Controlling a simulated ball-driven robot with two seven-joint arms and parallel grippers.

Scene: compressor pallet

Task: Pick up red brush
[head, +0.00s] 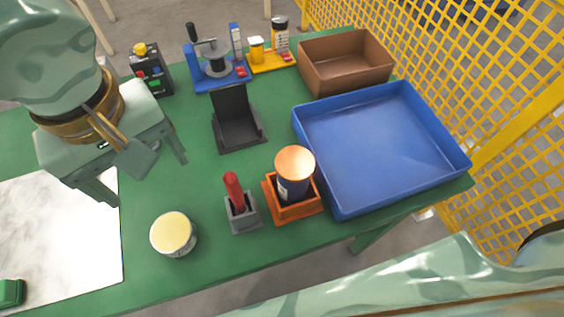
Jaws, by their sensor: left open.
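The red brush (234,188) stands upright in a small grey holder (242,218) near the front middle of the green table. Only its red handle shows; its lower end is hidden inside the holder. My left gripper (144,174) is open and empty above the left part of the table. It is to the left of the brush and farther back, and touches nothing that I can see. My right gripper is not in view; only part of my right arm shows at the lower right.
An orange holder with a dark, copper-topped cylinder (294,165) stands right of the brush. A yellow-lidded jar (173,233) stands to its left. A black stand (236,120) is behind. A blue tray (380,192) and brown box (346,85) fill the right side.

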